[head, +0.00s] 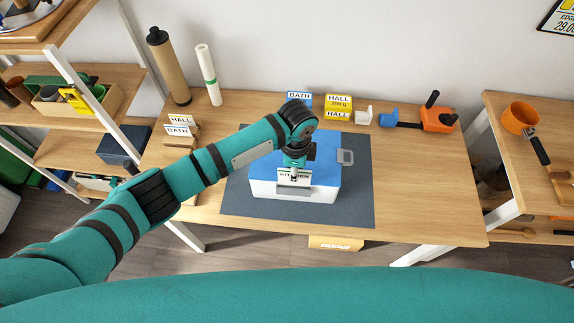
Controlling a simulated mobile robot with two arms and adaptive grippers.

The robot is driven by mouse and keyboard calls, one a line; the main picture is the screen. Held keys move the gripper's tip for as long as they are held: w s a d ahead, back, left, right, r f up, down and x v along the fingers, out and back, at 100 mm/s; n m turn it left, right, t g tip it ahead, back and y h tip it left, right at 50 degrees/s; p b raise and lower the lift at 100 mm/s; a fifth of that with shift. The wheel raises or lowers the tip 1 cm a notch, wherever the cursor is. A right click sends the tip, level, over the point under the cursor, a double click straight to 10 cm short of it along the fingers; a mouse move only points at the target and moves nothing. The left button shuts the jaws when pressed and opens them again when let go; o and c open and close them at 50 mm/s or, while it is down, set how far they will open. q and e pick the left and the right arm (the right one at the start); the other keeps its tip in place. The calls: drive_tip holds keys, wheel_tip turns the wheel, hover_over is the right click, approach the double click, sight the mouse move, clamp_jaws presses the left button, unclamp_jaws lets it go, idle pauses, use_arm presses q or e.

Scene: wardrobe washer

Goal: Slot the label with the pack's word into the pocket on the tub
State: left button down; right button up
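A white tub (325,185) with a blue lid (322,160) stands on a dark grey mat (240,190). A grey pocket (293,190) is on the tub's front. My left gripper (294,172) points down at the tub's front, shut on a white label (305,176). The label's word is partly covered by the gripper and seems to read KITCHEN. The label is just above or at the pocket; I cannot tell whether its lower edge is inside. My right gripper is not in view.
A rack (180,130) at left holds HALL and BATH labels. A blue BATH pack (299,97) and yellow HALL pack (338,104) stand behind the tub. An orange tool (438,119) lies at right. A yellow box (335,243) is below the table's front edge.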

sight(294, 184)
use_arm(q)
drive_tip(key=shift+p, duration=0.8)
idle(1.2)
drive_tip(key=shift+f+b, duration=1.7)
drive_tip(key=shift+f, duration=0.8)
drive_tip(key=shift+r, duration=0.15)
drive_tip(key=shift+r+p, duration=2.15)
drive_tip(key=shift+p, duration=0.2)
drive_tip(key=shift+p, duration=0.3)
drive_tip(key=shift+f, duration=0.35)
idle(0.3)
